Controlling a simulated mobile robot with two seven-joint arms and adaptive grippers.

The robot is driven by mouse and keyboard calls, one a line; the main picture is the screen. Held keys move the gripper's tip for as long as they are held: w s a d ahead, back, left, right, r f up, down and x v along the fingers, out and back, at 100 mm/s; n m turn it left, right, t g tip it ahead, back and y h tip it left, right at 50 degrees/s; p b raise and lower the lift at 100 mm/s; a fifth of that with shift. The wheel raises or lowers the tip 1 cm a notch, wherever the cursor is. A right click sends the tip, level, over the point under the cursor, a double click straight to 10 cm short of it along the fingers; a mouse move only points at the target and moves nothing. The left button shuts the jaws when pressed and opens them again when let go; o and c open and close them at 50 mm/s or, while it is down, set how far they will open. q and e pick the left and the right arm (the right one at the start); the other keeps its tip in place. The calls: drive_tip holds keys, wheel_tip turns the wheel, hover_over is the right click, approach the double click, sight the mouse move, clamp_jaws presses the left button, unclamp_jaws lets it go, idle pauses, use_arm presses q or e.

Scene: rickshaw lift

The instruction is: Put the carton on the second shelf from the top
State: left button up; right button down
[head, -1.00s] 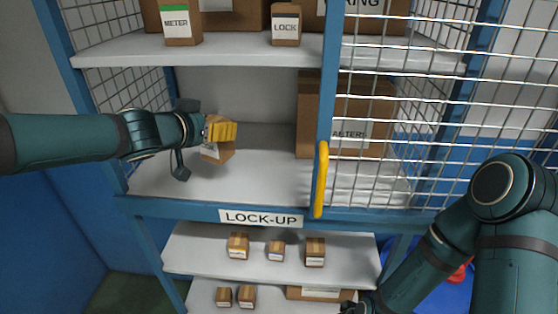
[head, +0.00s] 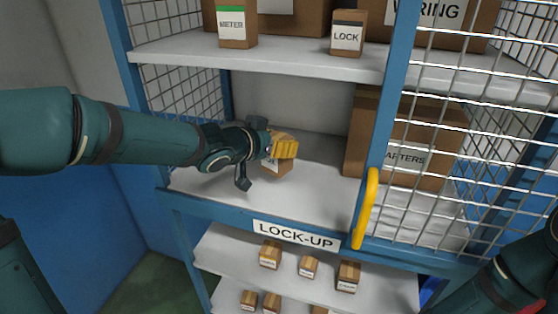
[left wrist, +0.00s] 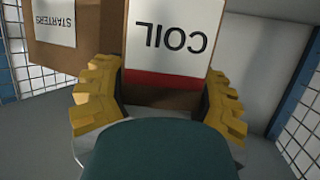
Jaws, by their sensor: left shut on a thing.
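The carton (head: 277,167) is a small brown box with a white label, inside the caged cupboard's open bay. In the left wrist view the carton (left wrist: 165,92) shows a label reading COIL, upside down there, with a red band. My left gripper (head: 284,148) has its yellow fingers shut on it from both sides. The carton is over the shelf (head: 325,185) below the one bearing the METER and LOCK boxes; I cannot tell whether it touches the board. My right arm shows at the lower right, its gripper out of frame.
A large STARTERS box (head: 362,135) stands to the right on the same shelf, partly behind the mesh door (head: 465,150) with its yellow handle (head: 365,208). A METER box (head: 236,25) and LOCK box (head: 347,33) stand above. Several small boxes stand below the LOCK-UP sign (head: 296,235).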

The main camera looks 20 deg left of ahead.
sight(269, 162)
use_arm(q)
drive_tip(key=shift+f+b, duration=1.2)
drive_tip(key=shift+f, duration=1.3)
drive_tip(key=shift+f, duration=0.2)
drive_tip(key=o, duration=1.4)
